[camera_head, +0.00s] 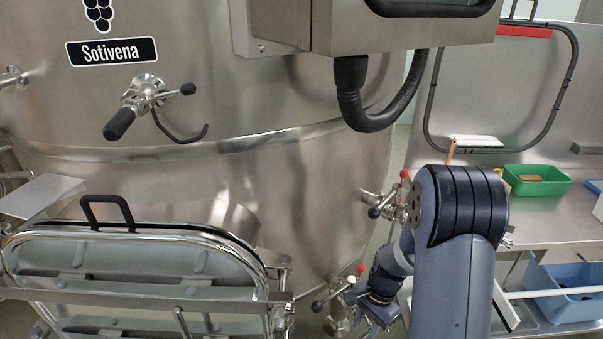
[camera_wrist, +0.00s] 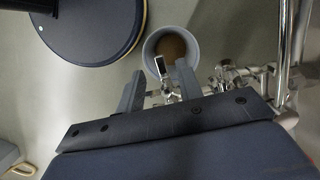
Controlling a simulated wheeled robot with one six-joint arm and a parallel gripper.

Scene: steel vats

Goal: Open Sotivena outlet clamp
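The steel vat labelled Sotivena (camera_head: 111,51) fills the left and middle of the head view. Its low outlet fitting (camera_head: 338,322), with red and black knobs, is at the vat's lower right. My gripper (camera_head: 360,296) is close beside this fitting on its right. In the wrist view my gripper (camera_wrist: 160,70) has its two fingers apart. A small shiny metal piece (camera_wrist: 163,67), possibly the clamp's handle, shows between or just beyond the fingertips. Contact cannot be told. Metal pipework (camera_wrist: 230,78) lies right of the fingers. The clamp's full shape is hidden.
A second valve (camera_head: 385,203) sits higher on the vat, near my arm. An open oval hatch door (camera_head: 135,235) stands at lower left. A bucket with brown contents (camera_wrist: 150,48) is beyond the fingers. A counter with a green tray (camera_head: 535,187) is at right.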

